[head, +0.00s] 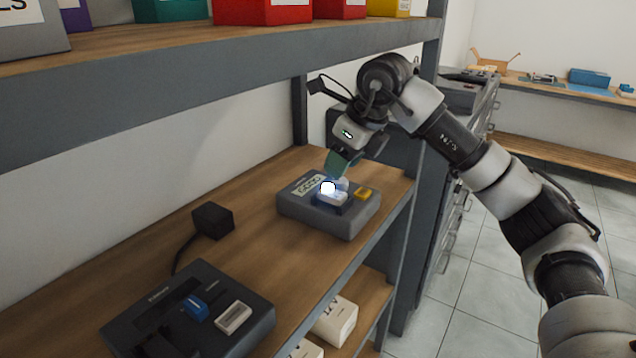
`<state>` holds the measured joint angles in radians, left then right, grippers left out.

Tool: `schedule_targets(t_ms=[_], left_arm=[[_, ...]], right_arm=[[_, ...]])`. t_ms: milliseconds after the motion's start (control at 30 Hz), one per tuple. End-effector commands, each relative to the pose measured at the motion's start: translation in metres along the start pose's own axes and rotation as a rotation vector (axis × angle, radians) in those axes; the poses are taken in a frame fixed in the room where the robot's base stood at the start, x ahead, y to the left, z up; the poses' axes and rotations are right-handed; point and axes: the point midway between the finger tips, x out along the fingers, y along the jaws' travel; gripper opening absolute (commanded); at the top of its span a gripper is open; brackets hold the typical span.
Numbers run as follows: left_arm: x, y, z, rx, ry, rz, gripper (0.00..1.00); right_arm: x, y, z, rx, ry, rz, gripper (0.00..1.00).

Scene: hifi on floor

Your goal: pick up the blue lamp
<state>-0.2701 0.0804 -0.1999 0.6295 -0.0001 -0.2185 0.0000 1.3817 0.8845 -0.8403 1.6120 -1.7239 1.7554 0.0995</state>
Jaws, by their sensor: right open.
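A small lit lamp (328,188) with a bluish-white glow and a pale body sits on a grey box with a display reading "GOOD" (308,184). My right gripper (339,165) is open just above and behind this lamp, pointing down; I cannot tell whether its fingers touch it. A small blue piece (195,307) sits in a dark grey box (248,318) at the lower left, beside a whitish piece (233,318). I cannot tell for certain which of these is the blue lamp. My left gripper is not in view.
Both boxes stand on a wooden shelf (258,238). A yellow piece (367,194) is on the display box. A black adapter (213,220) with a cable lies between the boxes.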

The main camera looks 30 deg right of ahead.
Motion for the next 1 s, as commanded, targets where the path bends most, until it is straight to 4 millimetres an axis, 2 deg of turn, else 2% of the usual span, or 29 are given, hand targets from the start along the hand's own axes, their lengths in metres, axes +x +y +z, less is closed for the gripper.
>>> schedule_targets(t_ms=[67,300,400,533,667,800,900,1000], left_arm=[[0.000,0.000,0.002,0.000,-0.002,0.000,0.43],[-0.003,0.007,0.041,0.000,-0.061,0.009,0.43],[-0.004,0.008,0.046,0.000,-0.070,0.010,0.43],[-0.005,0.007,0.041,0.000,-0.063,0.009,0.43],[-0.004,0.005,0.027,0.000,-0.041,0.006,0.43],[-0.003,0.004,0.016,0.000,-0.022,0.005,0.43],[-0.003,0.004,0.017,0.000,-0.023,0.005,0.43],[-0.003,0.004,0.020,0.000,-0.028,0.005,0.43]], right_arm=[[0.001,-0.003,-0.002,0.005,0.010,-0.013,0.45],[0.024,-0.003,-0.001,0.004,0.011,-0.011,0.45],[0.033,-0.001,-0.001,0.003,0.013,-0.009,0.45],[0.053,0.001,0.002,0.002,0.013,-0.008,0.45],[0.070,0.000,0.001,0.003,0.010,-0.009,0.45],[0.072,0.000,0.002,0.002,0.008,-0.010,0.45],[0.072,0.000,0.002,0.002,0.008,-0.010,0.45],[0.072,0.000,0.002,0.002,0.008,-0.010,0.29]])
